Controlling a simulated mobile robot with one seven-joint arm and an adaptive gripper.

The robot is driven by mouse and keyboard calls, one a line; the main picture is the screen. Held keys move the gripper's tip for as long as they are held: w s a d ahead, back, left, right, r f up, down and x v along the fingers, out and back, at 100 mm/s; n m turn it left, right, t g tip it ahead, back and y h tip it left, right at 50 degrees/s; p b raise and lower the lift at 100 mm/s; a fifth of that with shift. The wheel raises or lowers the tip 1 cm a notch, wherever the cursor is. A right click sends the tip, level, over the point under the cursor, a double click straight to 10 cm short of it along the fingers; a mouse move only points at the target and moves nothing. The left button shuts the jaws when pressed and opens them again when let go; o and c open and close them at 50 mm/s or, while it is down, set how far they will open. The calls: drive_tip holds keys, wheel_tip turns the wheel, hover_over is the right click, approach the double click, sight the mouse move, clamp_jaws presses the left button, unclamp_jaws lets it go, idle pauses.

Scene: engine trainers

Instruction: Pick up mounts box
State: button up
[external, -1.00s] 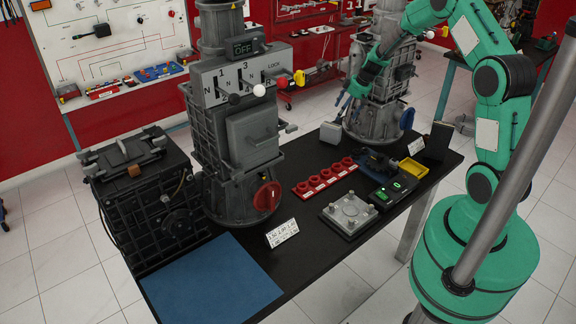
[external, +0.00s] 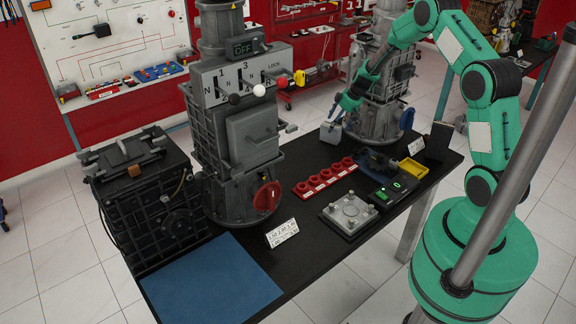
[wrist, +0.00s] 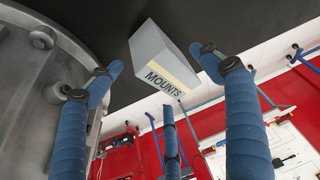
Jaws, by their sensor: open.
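The mounts box is a small grey box with a pale label reading "MOUNTS" (wrist: 160,62). In the external view the mounts box (external: 330,133) stands on the black table near its back edge, left of the rear grey engine unit. My gripper (external: 345,112) is just above it, reaching down from the right. In the wrist view my blue-fingered gripper (wrist: 160,70) is open, with fingers on the left and right of the box and a third finger below it. Gaps show between the side fingers and the box. Contact in depth cannot be told.
The rear engine unit (external: 375,105) stands close on the right of the box; its grey casing (wrist: 45,75) fills the wrist view's left. A red tray of rings (external: 325,178), a metal plate (external: 350,213) and a yellow tray (external: 412,170) lie nearer. A blue mat (external: 210,278) lies front left.

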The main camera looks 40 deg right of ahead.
drive_tip(key=shift+f, duration=0.1)
idle(0.3)
drive_tip(key=shift+b+x, duration=0.4)
drive_tip(key=shift+x, duration=2.2)
drive_tip(key=c, duration=1.5)
drive_tip(key=shift+r+p, duration=0.75)
drive_tip(key=shift+r, duration=4.3)
